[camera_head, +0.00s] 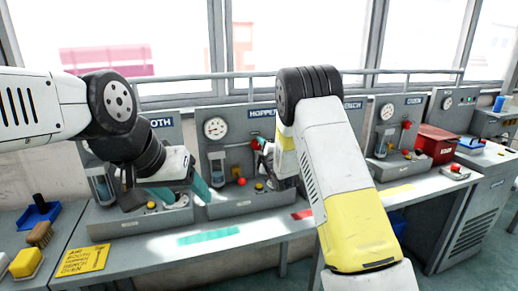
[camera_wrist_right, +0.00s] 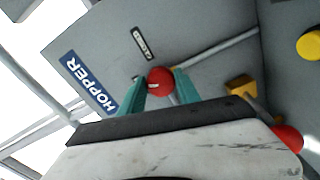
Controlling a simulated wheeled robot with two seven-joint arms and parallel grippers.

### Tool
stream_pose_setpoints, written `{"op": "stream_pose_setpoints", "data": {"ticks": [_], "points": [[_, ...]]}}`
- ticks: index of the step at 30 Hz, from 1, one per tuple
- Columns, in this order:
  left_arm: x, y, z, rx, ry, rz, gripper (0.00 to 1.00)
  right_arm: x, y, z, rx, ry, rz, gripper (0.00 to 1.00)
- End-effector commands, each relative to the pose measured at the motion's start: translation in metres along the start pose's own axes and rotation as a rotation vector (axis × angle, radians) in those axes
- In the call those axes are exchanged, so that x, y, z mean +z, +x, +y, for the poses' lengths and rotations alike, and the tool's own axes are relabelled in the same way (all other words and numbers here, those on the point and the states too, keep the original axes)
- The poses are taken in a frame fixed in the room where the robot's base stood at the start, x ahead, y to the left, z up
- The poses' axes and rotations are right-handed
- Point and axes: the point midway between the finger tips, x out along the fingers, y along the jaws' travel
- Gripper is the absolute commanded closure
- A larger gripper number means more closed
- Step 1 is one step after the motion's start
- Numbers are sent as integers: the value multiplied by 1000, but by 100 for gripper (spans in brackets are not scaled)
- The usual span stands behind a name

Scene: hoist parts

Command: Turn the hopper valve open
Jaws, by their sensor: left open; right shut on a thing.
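The hopper station (camera_head: 236,129) stands at the middle of the bench, with a name plate, a round gauge (camera_head: 215,128) and a pipe across its panel. Its red valve knob (camera_wrist_right: 160,80) sits between the two teal fingertips of my right gripper (camera_wrist_right: 161,88), which is shut on it. In the head view the knob (camera_head: 256,144) shows just left of my right wrist, which hides much of the panel's right side. My left gripper (camera_head: 182,192) is open and empty, low in front of the station to the left.
A second red ball (camera_head: 241,181) and a yellow button (camera_head: 259,186) sit on the hopper station's base. Similar stations stand on both sides. A red box (camera_head: 436,143) is further right. A yellow sign (camera_head: 83,260), a brush (camera_head: 39,234) and a blue tray (camera_head: 38,214) lie at left.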

Motion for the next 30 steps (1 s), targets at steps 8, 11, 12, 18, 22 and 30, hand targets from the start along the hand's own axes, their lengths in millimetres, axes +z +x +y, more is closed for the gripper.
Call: {"op": "stream_pose_setpoints", "data": {"ticks": [8,11,12,18,22,30], "points": [[0,0,0,0,0,0,39,0,0,0,-3,-235,0,100],[0,0,0,0,0,0,39,0,0,0,-3,-304,-1,100],[0,0,0,0,0,0,39,0,0,0,-3,-328,0,100],[0,0,0,0,0,0,39,0,0,0,-4,-420,0,100],[0,0,0,0,0,0,39,0,0,0,-4,-454,0,100],[0,0,0,0,0,0,39,0,0,0,-4,-477,-1,100]]}}
